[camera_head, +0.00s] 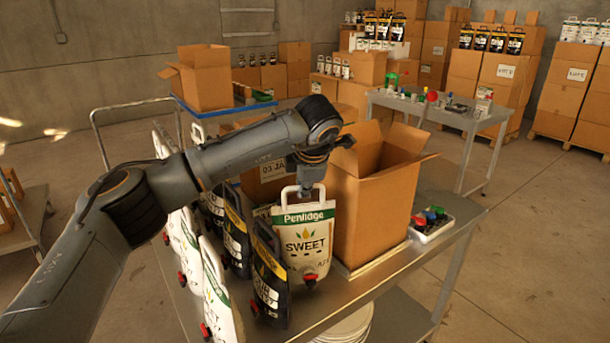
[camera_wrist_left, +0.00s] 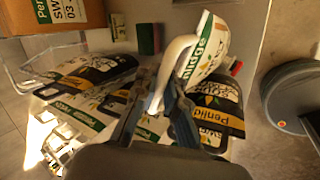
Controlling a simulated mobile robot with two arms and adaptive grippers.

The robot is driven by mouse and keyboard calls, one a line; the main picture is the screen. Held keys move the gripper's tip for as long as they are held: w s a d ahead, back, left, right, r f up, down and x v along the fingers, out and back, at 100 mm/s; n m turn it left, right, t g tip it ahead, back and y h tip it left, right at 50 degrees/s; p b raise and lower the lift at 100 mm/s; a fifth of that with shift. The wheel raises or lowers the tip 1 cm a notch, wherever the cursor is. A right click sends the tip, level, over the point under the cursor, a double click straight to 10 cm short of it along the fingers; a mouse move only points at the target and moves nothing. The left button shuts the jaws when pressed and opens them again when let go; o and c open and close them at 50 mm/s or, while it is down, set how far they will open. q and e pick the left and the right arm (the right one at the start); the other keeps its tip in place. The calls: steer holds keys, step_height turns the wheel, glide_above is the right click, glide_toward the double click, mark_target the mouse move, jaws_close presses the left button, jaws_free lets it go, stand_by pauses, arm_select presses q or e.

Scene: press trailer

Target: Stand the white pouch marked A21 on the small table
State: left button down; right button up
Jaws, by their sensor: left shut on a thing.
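My left gripper (camera_head: 306,190) is shut on the top handle of a white pouch (camera_head: 303,238) with a green Penhidge band, the word SWEET and a red tap low down. Small print at its lower right looks like A21. The pouch hangs upright at the near side of an open carton; I cannot tell if its base touches the table. In the left wrist view, the fingers (camera_wrist_left: 160,92) close around the white handle, with the white pouch (camera_wrist_left: 207,48) beyond. A grey table (camera_head: 462,117) stands at the back right. My right gripper is not in view.
Several black pouches (camera_head: 268,280) and white pouches (camera_head: 220,300) stand left of the held one on the near metal table (camera_head: 370,288). The open carton (camera_head: 375,205) and a tray of coloured caps (camera_head: 430,222) are right. The back table holds small items and a red ball.

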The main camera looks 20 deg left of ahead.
mark_target(304, 204)
arm_select(q)
steer(key=shift+d+f, duration=0.15)
steer(key=shift+f, duration=0.25)
steer(key=shift+f+p, duration=0.6)
steer(key=shift+f, duration=0.8)
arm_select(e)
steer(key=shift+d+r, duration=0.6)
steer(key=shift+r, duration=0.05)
arm_select(q)
steer(key=shift+f, duration=0.1)
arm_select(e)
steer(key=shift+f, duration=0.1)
arm_select(q)
steer(key=c, duration=1.7)
jaws_free()
steer(key=shift+s+f, duration=0.1)
steer(key=shift+f, duration=0.1)
steer(key=o, duration=0.3)
steer(key=shift+s, duration=0.1)
steer(key=shift+r, duration=0.1)
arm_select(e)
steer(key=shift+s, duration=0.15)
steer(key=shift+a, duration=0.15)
